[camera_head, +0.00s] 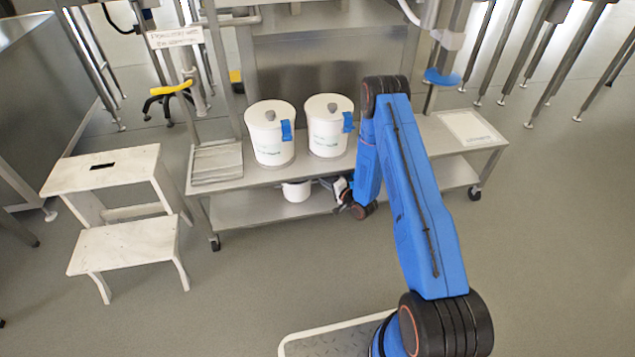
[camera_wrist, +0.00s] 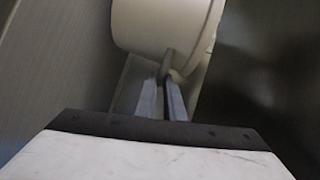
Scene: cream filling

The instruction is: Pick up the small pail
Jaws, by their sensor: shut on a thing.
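The small pail (camera_head: 296,191) is white and sits at the lower level of the metal cart, partly hidden under the cart's top. My gripper (camera_head: 322,184) reaches in under the top from the right, beside the pail. In the wrist view the white pail (camera_wrist: 165,25) fills the upper middle, and my gripper's two fingers (camera_wrist: 166,78) are closed together on a narrow grey part at its near side, which looks like its handle. I cannot tell whether the pail touches the lower shelf.
Two large white lidded buckets with blue clips, a left one (camera_head: 270,135) and a right one (camera_head: 327,128), stand on the cart's top (camera_head: 400,148), above my gripper. A white step stool (camera_head: 118,215) stands at the left. The floor in front is clear.

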